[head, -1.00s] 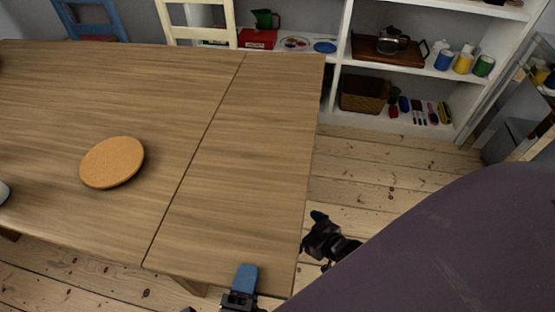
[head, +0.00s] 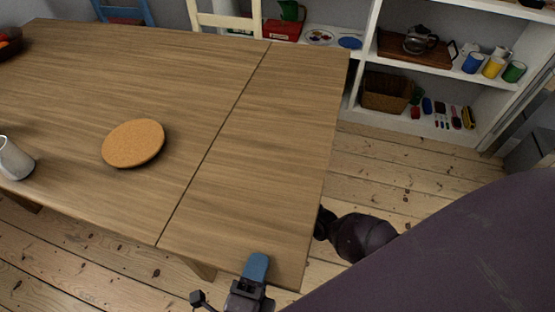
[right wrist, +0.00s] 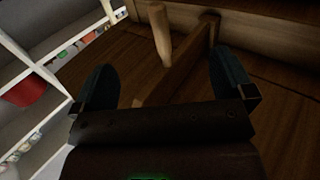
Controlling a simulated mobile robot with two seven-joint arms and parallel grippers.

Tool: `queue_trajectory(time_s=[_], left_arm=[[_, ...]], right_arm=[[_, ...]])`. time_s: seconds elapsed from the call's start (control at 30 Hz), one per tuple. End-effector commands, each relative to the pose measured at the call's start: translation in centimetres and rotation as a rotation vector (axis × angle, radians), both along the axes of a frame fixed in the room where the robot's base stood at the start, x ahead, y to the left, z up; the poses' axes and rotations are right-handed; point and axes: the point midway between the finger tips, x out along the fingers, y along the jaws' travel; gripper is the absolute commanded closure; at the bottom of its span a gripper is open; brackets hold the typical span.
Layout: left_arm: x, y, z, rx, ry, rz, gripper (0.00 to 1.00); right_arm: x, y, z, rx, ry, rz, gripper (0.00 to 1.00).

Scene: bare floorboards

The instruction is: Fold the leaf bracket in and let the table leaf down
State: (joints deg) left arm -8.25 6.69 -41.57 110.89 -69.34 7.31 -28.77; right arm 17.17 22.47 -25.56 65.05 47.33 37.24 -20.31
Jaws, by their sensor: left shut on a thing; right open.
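The table leaf (head: 270,150) is the level wooden panel right of the seam, flush with the table top (head: 110,80). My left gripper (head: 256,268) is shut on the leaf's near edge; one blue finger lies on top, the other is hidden. My right gripper is at the leaf's right edge, its fingers hidden under it in the head view. In the right wrist view my right gripper (right wrist: 162,65) is open under the table, a finger on each side of a slanting wooden bar, apparently the leaf bracket (right wrist: 183,68). I cannot tell whether they touch it.
A cork mat (head: 133,143) and a white jug (head: 14,160) stand on the table top. A round wooden post (right wrist: 160,32) is close by the bracket. A white shelf unit (head: 365,60) stands behind. Bare floorboards (head: 400,180) lie right of the leaf.

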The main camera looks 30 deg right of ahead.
Motion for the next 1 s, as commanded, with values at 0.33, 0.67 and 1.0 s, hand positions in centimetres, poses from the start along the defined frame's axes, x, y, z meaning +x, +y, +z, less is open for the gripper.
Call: queue_trajectory(time_s=[0.33,0.67,1.0], left_arm=[[0.4,0.0,0.7,-0.008,-0.012,0.004,0.83],[0.4,0.0,0.7,-0.007,-0.013,0.004,0.83],[0.4,0.0,0.7,-0.007,-0.013,0.004,0.83]], right_arm=[[3.6,0.3,0.3,0.000,-0.004,0.001,0.00],[6.7,0.6,0.3,-0.001,-0.004,0.001,0.00],[9.3,0.9,0.3,0.000,-0.003,0.001,0.00]])
